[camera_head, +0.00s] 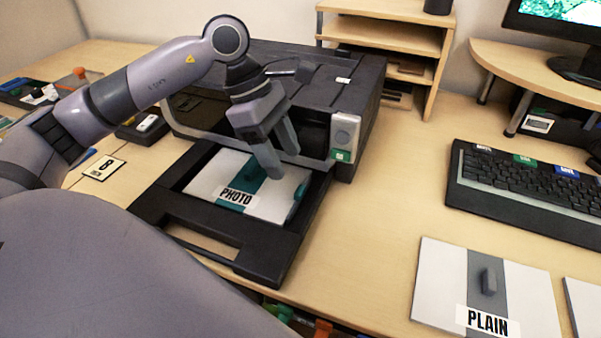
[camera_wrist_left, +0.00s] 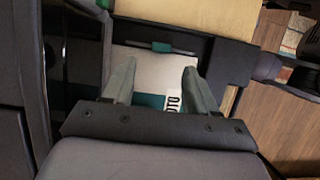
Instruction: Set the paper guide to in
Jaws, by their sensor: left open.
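The black printer (camera_head: 290,75) stands on the desk with its tray (camera_head: 262,243) pulled out at the front. A white sheet marked PHOTO (camera_head: 205,177), with a teal band, lies in the tray. A small teal piece (camera_head: 299,191), which looks like the paper guide, stands at the sheet's right edge. It also shows in the left wrist view (camera_wrist_left: 161,47), beyond my fingertips. My left gripper (camera_head: 281,164) is open above the sheet, fingers pointing down, apart from the teal piece. In the left wrist view its fingers (camera_wrist_left: 160,72) have nothing between them. My right gripper is not in view.
A keyboard (camera_head: 525,180) lies at the right, with a PLAIN sheet (camera_head: 487,290) in front of it. A wooden shelf (camera_head: 388,35) stands behind the printer. A card marked 8 (camera_head: 103,169) lies left of the tray. The desk between printer and keyboard is clear.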

